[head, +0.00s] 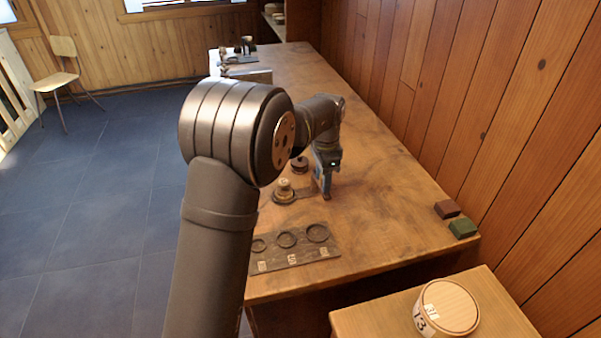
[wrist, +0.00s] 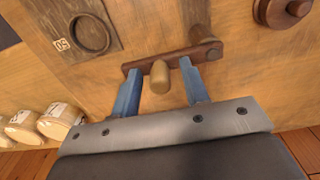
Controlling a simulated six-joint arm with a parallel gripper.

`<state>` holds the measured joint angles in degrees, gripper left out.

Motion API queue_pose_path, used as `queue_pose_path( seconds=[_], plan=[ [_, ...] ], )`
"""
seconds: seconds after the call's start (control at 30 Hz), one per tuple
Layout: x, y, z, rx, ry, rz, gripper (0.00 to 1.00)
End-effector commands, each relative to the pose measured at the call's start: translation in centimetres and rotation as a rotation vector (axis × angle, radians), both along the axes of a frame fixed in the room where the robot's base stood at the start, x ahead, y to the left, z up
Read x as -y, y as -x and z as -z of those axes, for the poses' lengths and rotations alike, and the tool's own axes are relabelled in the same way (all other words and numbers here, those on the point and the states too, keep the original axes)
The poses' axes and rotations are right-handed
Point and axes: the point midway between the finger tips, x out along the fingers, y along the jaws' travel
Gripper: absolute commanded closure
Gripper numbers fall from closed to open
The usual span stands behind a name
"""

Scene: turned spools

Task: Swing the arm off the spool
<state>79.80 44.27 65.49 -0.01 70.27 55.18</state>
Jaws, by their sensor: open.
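My gripper (head: 324,194) points down over the bench, its two blue fingers apart. In the wrist view my gripper (wrist: 160,85) has one finger on each side of a pale wooden peg (wrist: 160,76). The peg stands on a dark wooden arm (wrist: 140,66). I cannot tell whether either finger touches it. The arm's right end has a round dark pin. How the arm lies over the spool is not clear.
A board with ring recesses (head: 290,246) lies at the bench's near edge. A dark round piece (head: 299,164) stands behind the spool. A lidded round box (head: 447,305) stands on a lower surface.

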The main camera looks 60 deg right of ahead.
Motion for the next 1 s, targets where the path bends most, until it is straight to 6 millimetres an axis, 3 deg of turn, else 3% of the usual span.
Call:
queue_pose_path(
  seconds=[0.8,1.0],
  plan=[
    [0.0,0.0,-6.3,0.0,0.001,0.0,0.59],
    [0.0,0.0,-6.9,0.0,0.0,0.0,0.59]
  ],
)
